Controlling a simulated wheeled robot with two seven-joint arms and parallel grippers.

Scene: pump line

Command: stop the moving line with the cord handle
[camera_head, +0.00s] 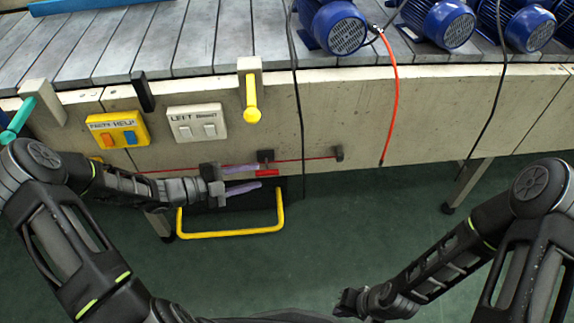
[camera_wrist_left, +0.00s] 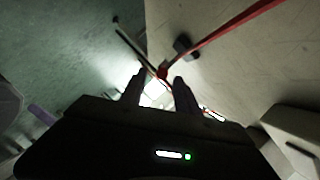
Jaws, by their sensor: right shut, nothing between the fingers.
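A thin red cord (camera_head: 310,159) runs along the front of the line at low height, and a short red handle (camera_head: 267,173) hangs from it below a small black block (camera_head: 265,156). My left gripper (camera_head: 260,176) is open, its pale purple fingers pointing right, one above the other, with the tips close to the red handle. In the left wrist view the red cord (camera_wrist_left: 235,22) comes down from the top right to a red piece (camera_wrist_left: 163,71) between the fingertips (camera_wrist_left: 158,84); no finger visibly closes on it. My right gripper (camera_head: 349,302) is shut and empty, low over the floor.
Blue motors (camera_head: 448,22) stand on the grey slatted line (camera_head: 150,40). Its front carries a yellow button box (camera_head: 119,129), a pale switch box (camera_head: 197,123), a yellow lever (camera_head: 252,97) and a teal lever (camera_head: 20,118). A yellow bar (camera_head: 230,234) sits below my left gripper. An orange cable (camera_head: 394,100) hangs right.

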